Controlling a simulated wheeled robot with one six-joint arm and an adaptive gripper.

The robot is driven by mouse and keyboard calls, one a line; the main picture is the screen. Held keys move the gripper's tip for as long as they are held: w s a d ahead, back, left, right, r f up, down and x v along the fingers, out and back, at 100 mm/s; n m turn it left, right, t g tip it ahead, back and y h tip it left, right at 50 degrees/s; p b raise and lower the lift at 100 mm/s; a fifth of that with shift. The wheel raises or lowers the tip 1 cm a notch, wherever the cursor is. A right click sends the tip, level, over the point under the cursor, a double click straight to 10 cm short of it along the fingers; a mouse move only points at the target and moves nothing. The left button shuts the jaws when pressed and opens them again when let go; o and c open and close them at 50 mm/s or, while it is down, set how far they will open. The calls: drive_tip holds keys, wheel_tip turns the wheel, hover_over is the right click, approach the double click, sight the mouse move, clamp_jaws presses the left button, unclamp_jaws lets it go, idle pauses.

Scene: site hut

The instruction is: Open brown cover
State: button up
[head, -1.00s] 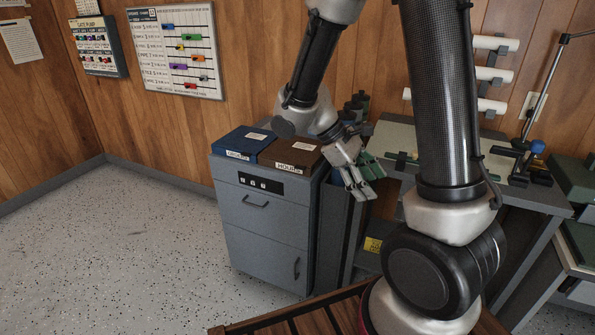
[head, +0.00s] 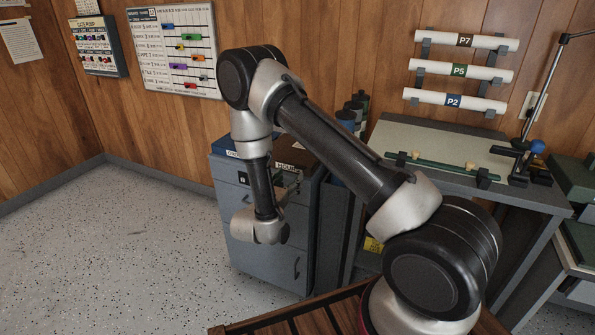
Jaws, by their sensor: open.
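The brown cover (head: 292,154) lies closed on the right half of the grey cabinet's (head: 268,266) top, with a white label on its front edge. My arm hides part of it. The blue cover (head: 222,147) lies to its left, mostly behind my arm. My gripper (head: 290,188) is low at the cabinet's front, just below the brown cover's front edge. It is open, but the wrist hides much of it. Whether a finger touches the cover cannot be told.
A grey workbench (head: 500,192) with a green rod (head: 440,166) on it stands to the right. Dark canisters (head: 354,112) stand behind the cabinet. White rolls (head: 460,71) hang on the wall. The speckled floor (head: 120,250) at left is clear.

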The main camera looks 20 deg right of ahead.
sight(299, 168)
drive_tip(key=x, duration=0.7)
drive_tip(key=shift+d, duration=0.1)
clamp_jaws()
